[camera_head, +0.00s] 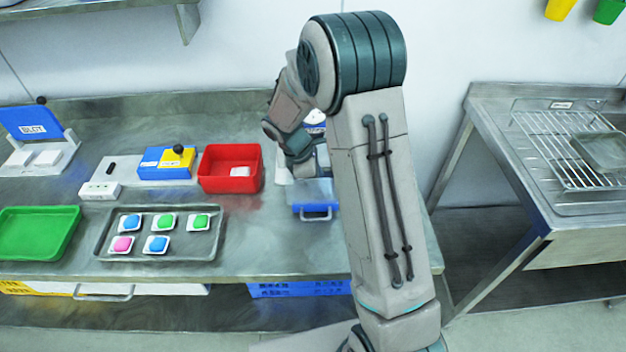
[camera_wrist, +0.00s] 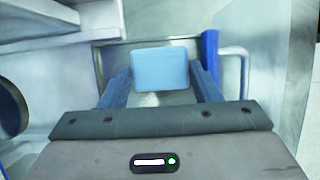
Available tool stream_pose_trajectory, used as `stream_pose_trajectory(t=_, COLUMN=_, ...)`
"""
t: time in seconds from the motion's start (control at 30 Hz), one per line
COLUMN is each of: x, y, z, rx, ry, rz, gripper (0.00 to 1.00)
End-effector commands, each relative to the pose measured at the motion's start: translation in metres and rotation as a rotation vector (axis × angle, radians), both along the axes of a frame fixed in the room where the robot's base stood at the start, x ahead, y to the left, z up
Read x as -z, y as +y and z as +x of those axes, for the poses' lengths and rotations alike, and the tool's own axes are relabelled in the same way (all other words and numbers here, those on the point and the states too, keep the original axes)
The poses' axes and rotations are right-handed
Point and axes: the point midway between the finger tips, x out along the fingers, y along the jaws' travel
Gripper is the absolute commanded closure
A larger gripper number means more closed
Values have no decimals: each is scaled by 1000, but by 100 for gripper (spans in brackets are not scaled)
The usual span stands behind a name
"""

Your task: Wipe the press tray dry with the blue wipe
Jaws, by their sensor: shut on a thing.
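The blue wipe (camera_wrist: 160,69) is a light blue block-shaped pad in the wrist view. My gripper (camera_wrist: 161,80) is shut on it, one finger at each side. Below and around it in the wrist view is a pale metal surface, which looks like the press tray, with a blue edge (camera_wrist: 210,50) and a bar handle on the right. In the head view the press tray (camera_head: 314,193) shows as a blue-fronted piece with a handle, right of the red bin. My arm hides much of the press and my gripper there. I cannot tell whether the wipe touches the tray.
A red bin (camera_head: 231,187) with a white item inside stands left of the press. Further left are a blue and yellow box (camera_head: 166,175), a metal tray (camera_head: 186,246) of coloured pieces and a green tray (camera_head: 60,207). A sink bench with a rack (camera_head: 545,150) stands right.

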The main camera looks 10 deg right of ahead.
Motion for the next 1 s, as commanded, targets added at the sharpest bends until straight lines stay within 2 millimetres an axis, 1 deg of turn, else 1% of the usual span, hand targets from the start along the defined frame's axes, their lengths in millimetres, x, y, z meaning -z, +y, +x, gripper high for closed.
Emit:
stream_pose_trajectory(t=0.17, x=1, y=4, z=1, rx=-1, ry=0, rz=0, gripper=68)
stream_pose_trajectory(t=0.73, x=3, y=39, z=7, rx=-4, ry=1, rz=2, gripper=68)
stream_pose_trajectory(t=0.87, x=4, y=41, z=7, rx=-2, ry=1, rz=3, gripper=68)
stream_pose_trajectory(t=1.0, x=4, y=38, z=6, rx=-2, ry=2, rz=4, gripper=68)
